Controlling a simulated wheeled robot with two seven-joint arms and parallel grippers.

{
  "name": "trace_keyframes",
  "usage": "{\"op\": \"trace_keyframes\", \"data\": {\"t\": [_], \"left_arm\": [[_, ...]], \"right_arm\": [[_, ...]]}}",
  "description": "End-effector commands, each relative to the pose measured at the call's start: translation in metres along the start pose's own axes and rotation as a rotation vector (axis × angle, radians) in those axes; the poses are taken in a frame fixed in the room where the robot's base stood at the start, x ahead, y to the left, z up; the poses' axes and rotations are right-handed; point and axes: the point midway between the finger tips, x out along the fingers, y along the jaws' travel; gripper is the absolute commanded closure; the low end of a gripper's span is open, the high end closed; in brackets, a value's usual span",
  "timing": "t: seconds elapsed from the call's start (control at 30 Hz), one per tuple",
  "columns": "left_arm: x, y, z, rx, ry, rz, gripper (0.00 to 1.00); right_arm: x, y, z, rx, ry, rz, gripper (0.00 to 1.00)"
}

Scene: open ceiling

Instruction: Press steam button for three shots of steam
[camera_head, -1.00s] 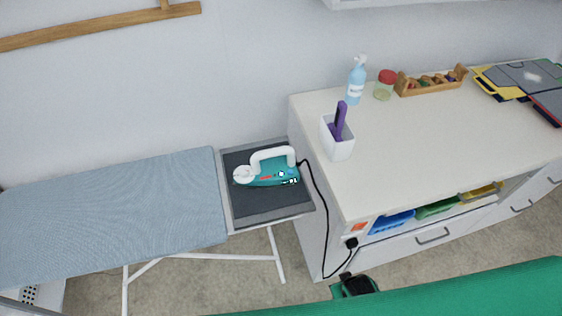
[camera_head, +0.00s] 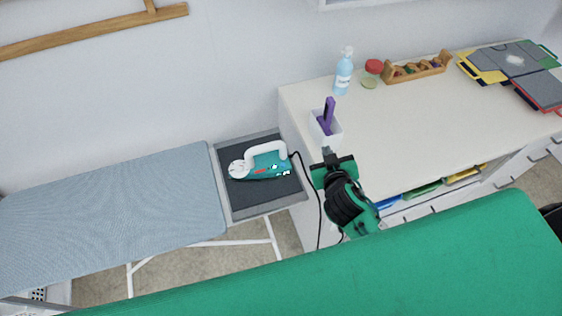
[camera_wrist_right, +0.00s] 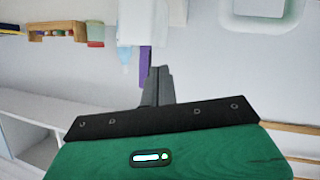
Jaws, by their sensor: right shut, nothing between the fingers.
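The teal steam iron (camera_head: 268,166) with a white handle lies on the dark rest plate (camera_head: 248,201) at the right end of the ironing board. Small red and white marks show on its side, too small to tell which is the steam button. My right gripper (camera_head: 327,153) is shut and empty. In the head view it appears to the right of the iron, apart from it, in front of the white cup. Its closed fingers also show in the right wrist view (camera_wrist_right: 158,82). My left gripper is out of view.
The white cup (camera_head: 325,129) holds a purple item (camera_head: 328,110) near the counter's left edge. A blue bottle (camera_head: 343,75), a red-lidded jar (camera_head: 371,76) and a wooden rack (camera_head: 416,69) stand behind. The iron's black cord hangs between board and counter. The counter's middle (camera_head: 430,120) is clear.

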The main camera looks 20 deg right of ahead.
Motion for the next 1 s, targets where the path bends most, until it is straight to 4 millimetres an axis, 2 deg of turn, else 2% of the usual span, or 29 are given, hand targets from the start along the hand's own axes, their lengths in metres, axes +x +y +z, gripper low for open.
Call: {"op": "trace_keyframes", "data": {"t": [0.03, 0.1, 0.3, 0.4, 0.5, 0.67, 0.8, 0.9, 1.0], "left_arm": [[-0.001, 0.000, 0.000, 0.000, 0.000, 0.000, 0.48], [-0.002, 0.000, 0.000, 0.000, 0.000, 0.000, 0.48], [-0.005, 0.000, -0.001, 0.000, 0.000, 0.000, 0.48], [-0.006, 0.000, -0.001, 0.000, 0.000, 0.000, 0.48], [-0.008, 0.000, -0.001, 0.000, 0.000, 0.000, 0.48], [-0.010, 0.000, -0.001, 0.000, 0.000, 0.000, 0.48], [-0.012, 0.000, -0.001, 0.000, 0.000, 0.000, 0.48], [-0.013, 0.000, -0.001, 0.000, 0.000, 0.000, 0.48], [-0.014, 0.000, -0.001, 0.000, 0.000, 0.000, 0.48]], "right_arm": [[0.005, -0.003, -0.022, -0.009, 0.093, -0.012, 1.00], [0.010, -0.011, -0.051, -0.017, 0.221, -0.042, 1.00], [0.007, -0.047, -0.116, -0.083, 0.534, -0.212, 1.00], [0.001, -0.070, -0.136, -0.142, 0.645, -0.332, 1.00], [-0.005, -0.094, -0.145, -0.222, 0.719, -0.465, 1.00], [-0.010, -0.128, -0.139, -0.381, 0.748, -0.683, 1.00], [-0.004, -0.146, -0.115, -0.548, 0.679, -0.846, 1.00], [0.007, -0.148, -0.092, -0.674, 0.579, -0.930, 1.00], [0.024, -0.141, -0.068, -0.793, 0.452, -0.974, 1.00]]}}
